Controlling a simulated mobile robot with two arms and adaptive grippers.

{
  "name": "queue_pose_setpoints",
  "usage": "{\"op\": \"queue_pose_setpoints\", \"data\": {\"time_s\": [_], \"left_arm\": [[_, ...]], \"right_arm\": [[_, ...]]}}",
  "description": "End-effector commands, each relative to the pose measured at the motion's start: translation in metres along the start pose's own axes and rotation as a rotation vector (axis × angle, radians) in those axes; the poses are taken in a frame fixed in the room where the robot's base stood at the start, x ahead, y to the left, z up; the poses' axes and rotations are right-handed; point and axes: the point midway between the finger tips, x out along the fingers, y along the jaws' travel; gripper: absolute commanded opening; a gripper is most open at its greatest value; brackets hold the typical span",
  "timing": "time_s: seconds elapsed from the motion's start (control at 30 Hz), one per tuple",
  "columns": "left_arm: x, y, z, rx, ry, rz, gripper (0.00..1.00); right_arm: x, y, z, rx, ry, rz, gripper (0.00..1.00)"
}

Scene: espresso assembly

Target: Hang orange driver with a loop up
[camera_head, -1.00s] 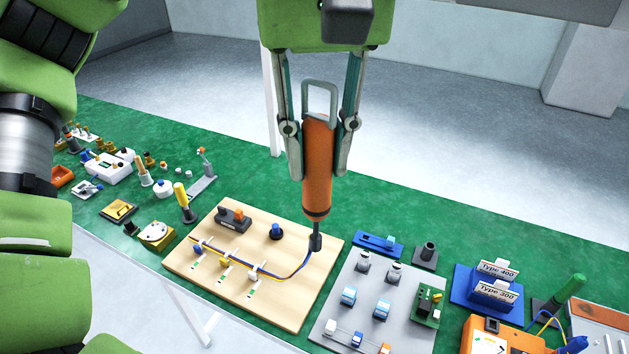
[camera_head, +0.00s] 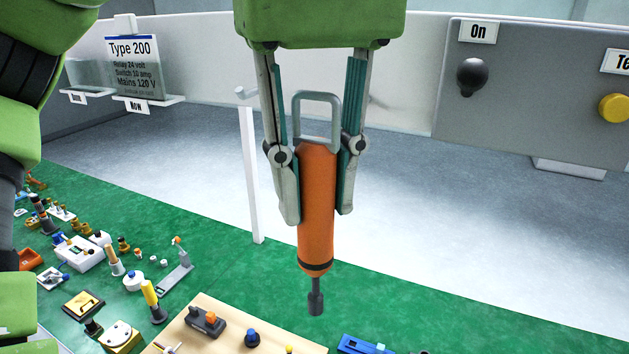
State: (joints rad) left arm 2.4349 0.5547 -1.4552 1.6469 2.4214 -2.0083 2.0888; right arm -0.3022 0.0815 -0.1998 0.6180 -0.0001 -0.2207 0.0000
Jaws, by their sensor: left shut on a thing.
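The orange driver (camera_head: 317,210) hangs upright in my left gripper (camera_head: 317,210), with its grey metal loop (camera_head: 317,105) at the top and its dark bit (camera_head: 316,297) pointing down. The gripper's two fingers are shut on the sides of the orange body. The driver is held in the air above the green table (camera_head: 220,265). A white post (camera_head: 250,170) with a small hook-like arm (camera_head: 246,93) at its top stands to the left of the driver, apart from it. My right gripper is not in view.
A wooden board (camera_head: 225,335) lies low in the picture, with a blue part (camera_head: 365,345) to its right. Several small parts cover the table's left side. A "Type 200" sign (camera_head: 135,65) stands at upper left, and a grey panel (camera_head: 540,90) with a black knob (camera_head: 473,77) is at upper right.

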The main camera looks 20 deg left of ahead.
Motion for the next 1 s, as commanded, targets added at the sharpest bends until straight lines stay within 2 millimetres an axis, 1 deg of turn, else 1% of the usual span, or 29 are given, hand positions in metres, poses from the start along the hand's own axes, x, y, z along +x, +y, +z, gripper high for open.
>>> {"op": "queue_pose_setpoints", "data": {"time_s": [0.03, 0.1, 0.17, 0.23, 0.27, 0.4, 0.5, 0.57, 0.67, 0.73, 0.9, 1.0], "left_arm": [[0.000, 0.003, -0.003, -0.003, -0.002, -0.001, 0.00], [0.001, 0.006, -0.006, -0.002, -0.002, -0.001, 0.00], [0.001, 0.009, -0.009, -0.002, -0.002, -0.001, 0.00], [0.001, 0.013, -0.013, -0.003, -0.002, 0.000, 0.00], [0.002, 0.014, -0.014, -0.002, -0.002, 0.000, 0.00], [0.002, 0.021, -0.021, -0.002, -0.002, -0.001, 0.00], [0.003, 0.026, -0.026, -0.001, -0.001, -0.001, 0.00], [0.003, 0.029, -0.029, -0.002, -0.002, 0.000, 0.00], [0.003, 0.034, -0.034, -0.002, -0.002, 0.000, 0.00], [0.004, 0.037, -0.038, -0.003, -0.002, 0.000, 0.00], [0.004, 0.038, -0.038, -0.001, -0.001, 0.000, 0.00], [0.004, 0.040, -0.040, 0.000, -0.002, -0.001, 0.00]], "right_arm": [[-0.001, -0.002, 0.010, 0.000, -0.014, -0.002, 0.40], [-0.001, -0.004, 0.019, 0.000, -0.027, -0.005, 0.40], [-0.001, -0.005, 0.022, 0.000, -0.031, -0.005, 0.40], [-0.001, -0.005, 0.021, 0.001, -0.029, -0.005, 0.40], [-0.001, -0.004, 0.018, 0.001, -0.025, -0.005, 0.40], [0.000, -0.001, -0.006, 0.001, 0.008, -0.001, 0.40], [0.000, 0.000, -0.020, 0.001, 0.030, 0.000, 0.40], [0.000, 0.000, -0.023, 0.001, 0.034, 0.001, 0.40], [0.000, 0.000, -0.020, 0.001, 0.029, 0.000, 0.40], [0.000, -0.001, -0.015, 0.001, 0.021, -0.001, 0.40], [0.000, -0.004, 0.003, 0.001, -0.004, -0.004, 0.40], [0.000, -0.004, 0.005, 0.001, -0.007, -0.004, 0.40]]}}
